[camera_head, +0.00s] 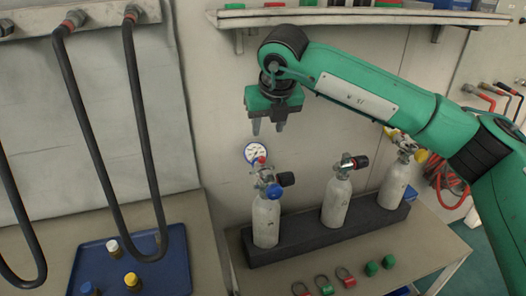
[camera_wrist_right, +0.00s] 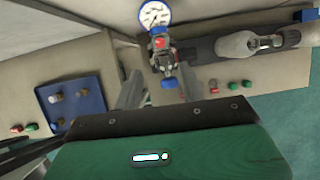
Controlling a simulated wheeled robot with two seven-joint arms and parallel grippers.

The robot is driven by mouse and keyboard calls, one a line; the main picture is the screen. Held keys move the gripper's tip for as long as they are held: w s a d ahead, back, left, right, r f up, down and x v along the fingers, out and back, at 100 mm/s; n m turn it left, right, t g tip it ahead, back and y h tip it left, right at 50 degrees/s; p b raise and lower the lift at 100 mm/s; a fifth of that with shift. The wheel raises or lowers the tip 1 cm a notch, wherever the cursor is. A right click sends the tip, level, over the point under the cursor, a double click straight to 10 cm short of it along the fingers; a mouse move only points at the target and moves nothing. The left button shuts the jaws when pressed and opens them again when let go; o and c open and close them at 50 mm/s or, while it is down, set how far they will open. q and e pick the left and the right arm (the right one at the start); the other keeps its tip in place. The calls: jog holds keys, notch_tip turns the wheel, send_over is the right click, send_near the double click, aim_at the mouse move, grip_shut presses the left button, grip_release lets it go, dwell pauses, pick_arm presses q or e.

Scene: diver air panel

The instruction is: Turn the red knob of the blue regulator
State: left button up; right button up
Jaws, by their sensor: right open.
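The blue regulator (camera_head: 274,190) sits on the valve of the left white cylinder (camera_head: 266,222). Its small red knob (camera_head: 261,160) points up beside a round white gauge (camera_head: 255,153). My right gripper (camera_head: 268,128) is open and empty, pointing down above the regulator and apart from it. In the right wrist view the red knob (camera_wrist_right: 160,42) and the blue part of the regulator (camera_wrist_right: 168,83) show between and beyond the two fingers. The gauge (camera_wrist_right: 155,13) is at the top there. My left gripper is in neither view.
Two more cylinders (camera_head: 336,203) (camera_head: 395,183) stand to the right in the same dark rack (camera_head: 290,240). Green and red caps (camera_head: 345,277) lie on the table in front. Black hoses (camera_head: 140,120) hang at left above a blue tray (camera_head: 90,262) with small fittings.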

aim_at(262, 158)
jog(key=p+x, duration=0.1)
jog(key=x, duration=1)
jog(key=shift+w+f+p, duration=0.15)
jog(key=shift+f+p, duration=0.15)
jog(key=shift+f, duration=0.1)
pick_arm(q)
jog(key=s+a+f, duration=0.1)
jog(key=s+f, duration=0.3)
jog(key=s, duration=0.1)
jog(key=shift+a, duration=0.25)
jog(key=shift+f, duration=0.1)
pick_arm(e)
jog(key=shift+c, duration=0.2)
grip_shut()
